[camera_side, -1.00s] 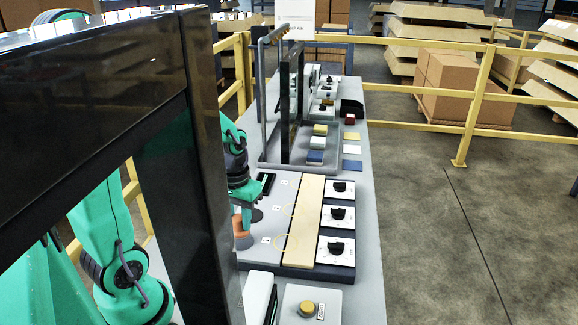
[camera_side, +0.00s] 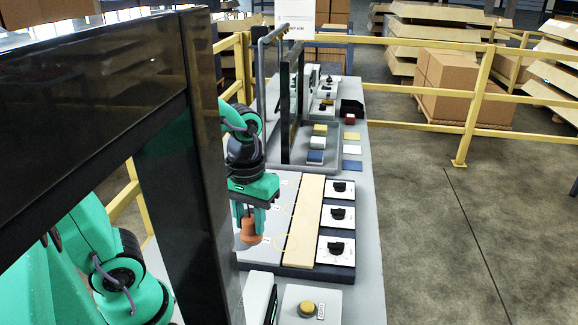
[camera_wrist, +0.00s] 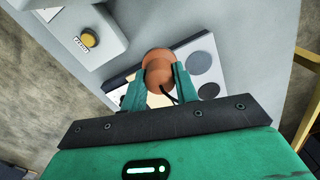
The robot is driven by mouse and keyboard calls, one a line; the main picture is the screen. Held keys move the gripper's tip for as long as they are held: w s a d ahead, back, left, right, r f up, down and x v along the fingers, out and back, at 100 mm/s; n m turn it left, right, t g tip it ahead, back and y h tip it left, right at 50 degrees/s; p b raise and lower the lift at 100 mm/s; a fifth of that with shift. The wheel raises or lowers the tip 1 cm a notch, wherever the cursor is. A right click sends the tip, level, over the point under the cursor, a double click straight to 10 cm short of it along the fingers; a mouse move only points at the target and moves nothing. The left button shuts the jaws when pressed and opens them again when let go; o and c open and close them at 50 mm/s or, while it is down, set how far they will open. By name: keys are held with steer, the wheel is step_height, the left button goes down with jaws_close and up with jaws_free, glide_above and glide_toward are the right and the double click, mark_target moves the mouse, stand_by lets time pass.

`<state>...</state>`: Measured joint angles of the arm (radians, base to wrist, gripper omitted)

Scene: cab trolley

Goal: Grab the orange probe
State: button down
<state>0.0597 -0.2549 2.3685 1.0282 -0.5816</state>
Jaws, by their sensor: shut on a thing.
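The orange probe (camera_side: 251,228) is a rounded, waisted piece in the side view. My gripper (camera_side: 249,214) points down over the left part of the grey panel with its fingers shut on the probe. In the wrist view the probe (camera_wrist: 157,68) sits between the two green fingertips of my gripper (camera_wrist: 158,82), with its wider end beyond the tips. A dark cable runs from it by the fingers. Its lower end appears close over the panel; I cannot tell whether it touches.
A tan strip (camera_side: 305,222) and several white dial modules (camera_side: 337,217) lie right of the probe. A yellow button box (camera_side: 308,304) is in front. A black upright frame (camera_side: 291,105) and grey tray with coloured blocks stand behind. A yellow rail (camera_side: 470,100) borders the table area.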

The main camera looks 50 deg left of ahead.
steer(key=shift+s+d+r, duration=0.1)
steer(key=shift+d+r, duration=0.2)
steer(key=shift+d, duration=0.15)
stand_by(0.5)
